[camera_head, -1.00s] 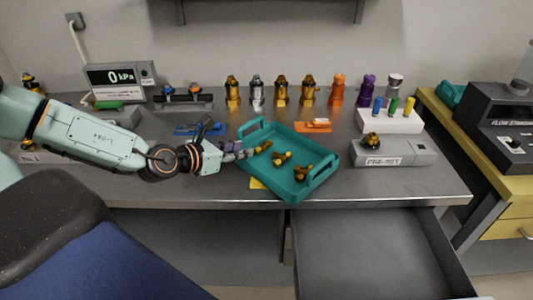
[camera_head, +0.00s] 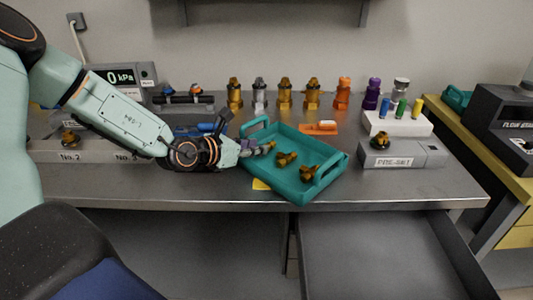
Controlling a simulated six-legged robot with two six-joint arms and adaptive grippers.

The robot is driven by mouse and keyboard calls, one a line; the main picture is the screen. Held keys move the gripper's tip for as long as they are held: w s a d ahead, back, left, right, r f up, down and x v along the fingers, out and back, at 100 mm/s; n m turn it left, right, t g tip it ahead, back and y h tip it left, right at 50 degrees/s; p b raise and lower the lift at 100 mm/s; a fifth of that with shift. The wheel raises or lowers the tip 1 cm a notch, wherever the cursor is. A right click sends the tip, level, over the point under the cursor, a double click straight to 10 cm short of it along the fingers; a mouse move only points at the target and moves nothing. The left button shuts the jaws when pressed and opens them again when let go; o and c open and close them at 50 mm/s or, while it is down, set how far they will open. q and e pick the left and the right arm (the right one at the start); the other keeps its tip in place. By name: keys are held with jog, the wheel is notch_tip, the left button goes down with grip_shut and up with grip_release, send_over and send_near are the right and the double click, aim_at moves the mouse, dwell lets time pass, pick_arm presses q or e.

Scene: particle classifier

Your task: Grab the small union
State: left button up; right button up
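Brass fittings lie in the teal tray (camera_head: 333,176). One brass fitting (camera_head: 269,146) is at the tray's left side, another (camera_head: 286,159) is in the middle, and a third (camera_head: 309,173) is nearer the front right. I cannot tell by label which is the small union. My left gripper (camera_head: 254,148) reaches over the tray's left rim, with its fingertips at the leftmost fitting and partly covering it. Whether the fingers are closed on it is too small to tell. My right gripper is not in view.
Several upright fittings, including a brass one (camera_head: 235,93) and an orange one (camera_head: 343,93), line the back of the bench. A white block (camera_head: 397,123) with coloured cylinders and a grey labelled stand (camera_head: 405,154) are at right. An open drawer (camera_head: 385,255) is below.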

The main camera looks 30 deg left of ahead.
pick_arm(q)
jog(key=shift+w+d+f+b, duration=0.1)
jog(key=shift+w+f+b, duration=0.6)
jog(key=shift+w, duration=0.1)
jog(key=shift+w+b, duration=0.45)
jog(key=shift+w+d, duration=0.2)
jog(key=shift+w, duration=0.1)
jog(key=shift+s+a, duration=0.15)
jog(key=shift+c, duration=1.4)
grip_shut()
